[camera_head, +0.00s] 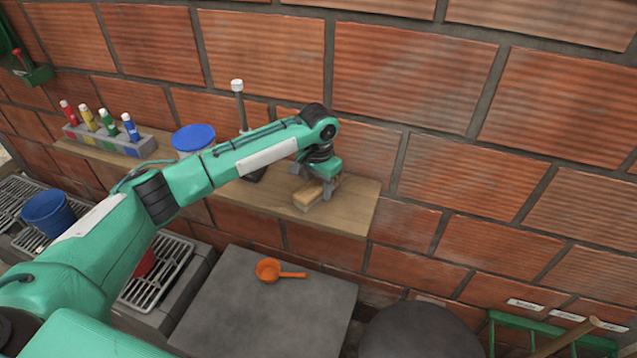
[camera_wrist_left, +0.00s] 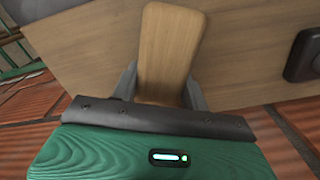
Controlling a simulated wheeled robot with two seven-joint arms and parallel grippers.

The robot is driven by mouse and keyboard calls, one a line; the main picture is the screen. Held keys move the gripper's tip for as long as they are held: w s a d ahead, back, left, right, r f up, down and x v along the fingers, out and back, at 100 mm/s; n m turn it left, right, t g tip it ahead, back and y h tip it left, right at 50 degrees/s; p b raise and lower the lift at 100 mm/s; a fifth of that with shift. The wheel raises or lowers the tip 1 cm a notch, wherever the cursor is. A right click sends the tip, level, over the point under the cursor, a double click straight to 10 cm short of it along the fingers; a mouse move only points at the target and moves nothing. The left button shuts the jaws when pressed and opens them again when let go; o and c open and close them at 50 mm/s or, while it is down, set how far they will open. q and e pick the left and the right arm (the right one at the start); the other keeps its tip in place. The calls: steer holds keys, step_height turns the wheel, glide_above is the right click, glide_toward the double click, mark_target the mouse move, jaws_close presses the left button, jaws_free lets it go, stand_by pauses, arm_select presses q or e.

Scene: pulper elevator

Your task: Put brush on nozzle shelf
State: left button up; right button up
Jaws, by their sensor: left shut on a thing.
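The brush (camera_head: 308,195) is a tan wooden block at the right end of the wooden shelf (camera_head: 352,208) on the brick wall. My left gripper (camera_head: 318,190) points down and is shut on the brush. In the left wrist view the brush (camera_wrist_left: 168,50) stands between the two grey fingers, in front of the shelf board (camera_wrist_left: 90,50). I cannot tell whether its underside touches the shelf. A rack with several coloured nozzles (camera_head: 107,128) stands at the shelf's left end. My right gripper is not in view.
A blue-lidded tub (camera_head: 194,138) and an upright white-topped rod (camera_head: 239,105) stand on the shelf left of the brush. Below are a grey table (camera_head: 250,315) with an orange scoop (camera_head: 268,271), a blue bucket (camera_head: 50,213) and a dark round top (camera_head: 420,332).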

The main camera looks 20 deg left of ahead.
mark_target(319, 182)
arm_select(q)
steer(key=o, duration=1)
steer(key=shift+f, duration=0.1)
steer(key=shift+o, duration=0.2)
steer(key=shift+r, duration=0.35)
step_height(319, 182, up, 10)
steer(key=b, duration=0.4)
steer(key=shift+d+r, duration=0.1)
steer(key=shift+r, duration=0.7)
